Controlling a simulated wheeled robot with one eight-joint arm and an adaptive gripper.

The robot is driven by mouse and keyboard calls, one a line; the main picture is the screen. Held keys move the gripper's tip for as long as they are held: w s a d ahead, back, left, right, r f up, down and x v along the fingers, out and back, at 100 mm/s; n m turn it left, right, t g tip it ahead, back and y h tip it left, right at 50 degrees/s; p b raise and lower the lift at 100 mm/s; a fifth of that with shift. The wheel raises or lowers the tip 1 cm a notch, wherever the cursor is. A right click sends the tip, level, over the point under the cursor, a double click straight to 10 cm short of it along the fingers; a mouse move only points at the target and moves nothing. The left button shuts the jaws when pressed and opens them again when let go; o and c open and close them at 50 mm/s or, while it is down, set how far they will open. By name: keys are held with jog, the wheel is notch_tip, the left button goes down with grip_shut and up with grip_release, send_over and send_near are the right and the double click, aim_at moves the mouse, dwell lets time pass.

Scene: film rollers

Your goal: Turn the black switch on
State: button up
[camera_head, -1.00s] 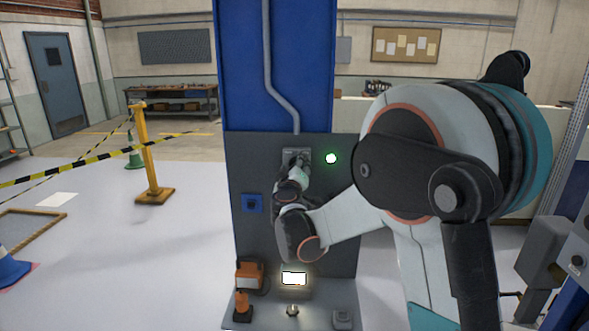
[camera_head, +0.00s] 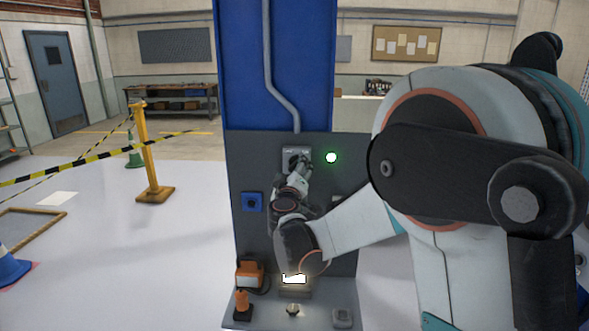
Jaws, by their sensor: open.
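A grey switch box (camera_head: 289,153) is mounted on the dark grey panel (camera_head: 244,160), under the conduit. My gripper (camera_head: 301,161) is open in front of this box and covers much of its face. I cannot tell whether the fingers touch it, and a black switch on it cannot be made out clearly. A round green light (camera_head: 331,158) glows just right of the box. A blue box with a dark knob (camera_head: 252,202) sits lower left on the panel.
An orange device (camera_head: 249,273), a lit lamp (camera_head: 294,279) and small fittings are at the panel's base and ledge. A yellow post (camera_head: 147,155) with striped tape stands on the left. My arm fills the right side and hides part of the panel.

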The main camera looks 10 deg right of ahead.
jog(key=v, duration=0.8)
jog(key=s+d+f+m+g+b, duration=0.1)
jog(key=s+d+f+m+g, duration=0.15)
jog(key=s+d, duration=0.4)
jog(key=s+d+f+m+g+b, duration=0.1)
jog(key=s+d+m+g, duration=0.2)
jog(key=s, duration=0.6)
jog(key=s+a+f+g+y, duration=0.1)
jog(key=s+a+f+y, duration=0.1)
jog(key=s, duration=0.4)
jog(key=s+a+f+g+y+b, duration=0.1)
jog(key=s+a+f+g, duration=0.1)
jog(key=s+f, duration=0.2)
jog(key=s+a+f+g+y+b, duration=0.1)
jog(key=s+f, duration=0.3)
jog(key=s, duration=0.5)
jog(key=shift+s+a+y, duration=0.35)
jog(key=shift+a+y, duration=0.2)
jog(key=shift+y, duration=0.25)
jog(key=shift+g, duration=0.25)
